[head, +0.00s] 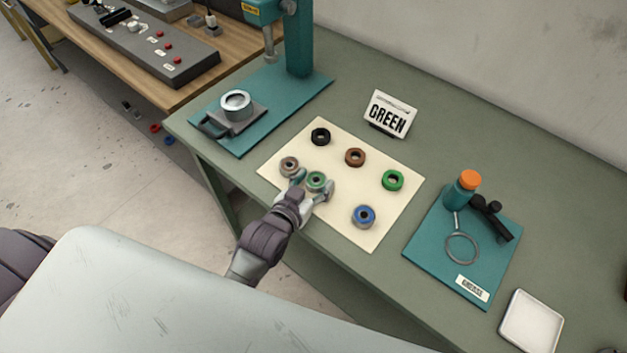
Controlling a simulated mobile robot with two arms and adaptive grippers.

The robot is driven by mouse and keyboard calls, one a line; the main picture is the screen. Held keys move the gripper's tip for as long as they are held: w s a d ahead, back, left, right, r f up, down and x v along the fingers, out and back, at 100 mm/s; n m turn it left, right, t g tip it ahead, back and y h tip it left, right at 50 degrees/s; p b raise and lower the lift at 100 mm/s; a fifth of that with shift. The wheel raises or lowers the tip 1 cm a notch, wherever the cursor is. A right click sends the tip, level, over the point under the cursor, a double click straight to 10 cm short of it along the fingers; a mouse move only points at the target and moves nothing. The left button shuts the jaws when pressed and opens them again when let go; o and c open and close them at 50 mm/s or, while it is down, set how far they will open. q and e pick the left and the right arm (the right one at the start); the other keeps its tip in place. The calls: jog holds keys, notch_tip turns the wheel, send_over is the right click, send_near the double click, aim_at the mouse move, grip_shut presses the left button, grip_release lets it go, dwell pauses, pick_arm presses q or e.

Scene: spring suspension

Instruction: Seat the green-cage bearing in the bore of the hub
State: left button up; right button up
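A bearing with a green middle and grey rim (316,180) lies on the cream mat (375,237), between the fingers of my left gripper (313,184). The fingers are spread to either side of it, and part of it is hidden; I cannot tell whether they touch it. A second, bright green ring (393,180) lies farther right on the mat. The hub (236,101) is a pale metal ring in a grey fixture (248,115) on the teal press base (290,95). My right gripper is not in view.
Black (320,137), brown (355,157), grey-brown (289,166) and blue (364,216) rings share the mat. A GREEN sign (390,114) stands behind. The press column (299,40) rises beside the hub. A teal grease mat (435,270) and white tray (531,321) lie right.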

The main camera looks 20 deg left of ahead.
pick_arm(q)
jog(key=shift+o, duration=0.9)
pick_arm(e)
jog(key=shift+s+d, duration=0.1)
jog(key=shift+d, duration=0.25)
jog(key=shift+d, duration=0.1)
